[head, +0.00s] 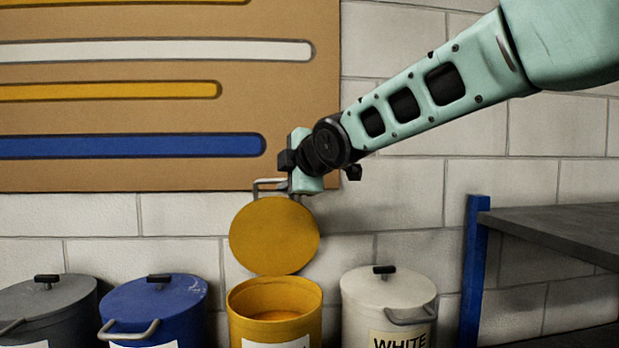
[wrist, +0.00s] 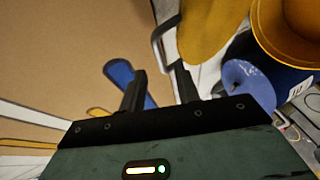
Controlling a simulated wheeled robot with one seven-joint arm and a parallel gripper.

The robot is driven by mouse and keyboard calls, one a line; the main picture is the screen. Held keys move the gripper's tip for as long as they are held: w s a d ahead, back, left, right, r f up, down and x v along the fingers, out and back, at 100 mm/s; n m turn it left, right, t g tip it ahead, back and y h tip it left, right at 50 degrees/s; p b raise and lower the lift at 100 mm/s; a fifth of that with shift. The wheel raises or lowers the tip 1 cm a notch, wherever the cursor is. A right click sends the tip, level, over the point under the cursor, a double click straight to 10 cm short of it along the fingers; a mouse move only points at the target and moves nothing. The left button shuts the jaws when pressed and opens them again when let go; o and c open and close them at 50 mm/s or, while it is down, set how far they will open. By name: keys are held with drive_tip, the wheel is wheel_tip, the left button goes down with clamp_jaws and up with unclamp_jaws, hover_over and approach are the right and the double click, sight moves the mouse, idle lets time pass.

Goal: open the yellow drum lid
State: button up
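The yellow drum (head: 275,308) stands at bottom centre in the head view, its mouth uncovered and yellow inside. Its round yellow lid (head: 274,236) stands up on edge above the drum's rear rim, with a grey handle (head: 268,184) at its top. My gripper (head: 285,160) is just above the lid, close to the handle.
A grey drum (head: 45,305) and a blue drum (head: 155,305) stand left, a white drum (head: 388,300) right, all lidded. A striped brown board (head: 170,115) hangs behind my gripper. A dark bench (head: 560,225) with a blue post is at right.

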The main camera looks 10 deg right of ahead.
drive_tip(key=b+v, duration=0.5)
drive_tip(key=v, duration=0.5)
drive_tip(key=shift+s+b, duration=0.25)
drive_tip(key=shift+b, duration=0.1)
drive_tip(key=shift+d+r, duration=0.1)
drive_tip(key=shift+d, duration=0.05)
drive_tip(key=s+f+m+g+h+b, duration=0.15)
drive_tip(key=s+f+m+g, duration=0.35)
drive_tip(key=f, duration=0.9)
drive_tip(key=s+f+m+g+h+b, duration=0.15)
drive_tip(key=s+f, duration=0.55)
drive_tip(key=f, duration=0.7)
drive_tip(key=s+d+f+m+g+h+b, duration=0.1)
drive_tip(key=s+d+f+m+g, duration=0.2)
drive_tip(key=s+f, duration=0.6)
drive_tip(key=s+d+f+m+g+h+b, duration=0.1)
drive_tip(key=s+d+f+m+g+b, duration=0.1)
drive_tip(key=s+f, duration=0.7)
drive_tip(key=shift+s+d+f+m+g, duration=0.2)
drive_tip(key=shift+s+d+m+g, duration=0.7)
drive_tip(key=shift+d, duration=0.25)
